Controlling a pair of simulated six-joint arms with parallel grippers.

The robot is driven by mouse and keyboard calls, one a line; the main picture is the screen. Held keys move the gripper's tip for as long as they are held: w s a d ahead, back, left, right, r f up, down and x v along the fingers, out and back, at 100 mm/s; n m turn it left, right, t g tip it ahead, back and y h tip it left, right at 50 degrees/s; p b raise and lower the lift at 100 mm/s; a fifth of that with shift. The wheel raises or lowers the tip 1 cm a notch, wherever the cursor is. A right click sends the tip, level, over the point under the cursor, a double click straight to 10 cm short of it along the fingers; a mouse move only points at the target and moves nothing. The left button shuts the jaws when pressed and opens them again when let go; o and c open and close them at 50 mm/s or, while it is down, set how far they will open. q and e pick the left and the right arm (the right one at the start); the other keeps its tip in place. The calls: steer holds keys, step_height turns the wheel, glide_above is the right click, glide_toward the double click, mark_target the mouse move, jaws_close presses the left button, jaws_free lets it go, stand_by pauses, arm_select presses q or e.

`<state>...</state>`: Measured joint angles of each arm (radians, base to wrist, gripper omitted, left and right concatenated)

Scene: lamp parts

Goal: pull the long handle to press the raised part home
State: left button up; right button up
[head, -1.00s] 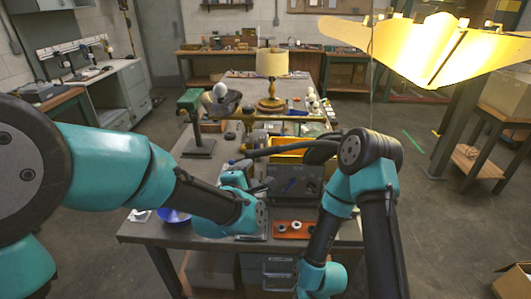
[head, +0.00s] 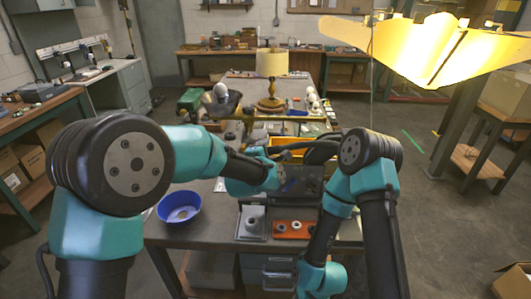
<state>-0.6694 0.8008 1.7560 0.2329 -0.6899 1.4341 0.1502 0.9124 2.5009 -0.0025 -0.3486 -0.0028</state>
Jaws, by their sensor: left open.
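My left gripper (head: 284,174) is open, over the middle of the bench in front of a dark grey box-shaped body (head: 308,181). My own wrist covers much of what lies around its fingertips. A dark bar (head: 300,146) runs behind the gripper to my right arm; I cannot tell whether it is the long handle or part of that arm. A grey metal plate with a round piece on it (head: 252,223) lies at the bench's front; I cannot tell whether this is the raised part. My right gripper cannot be made out.
A blue bowl (head: 179,208) stands at the bench's front left. An orange-red tray (head: 293,229) with small rings lies right of the plate. A glowing shade hangs at upper right.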

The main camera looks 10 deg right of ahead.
arm_select(q)
steer(key=shift+c, duration=0.5)
jaws_close()
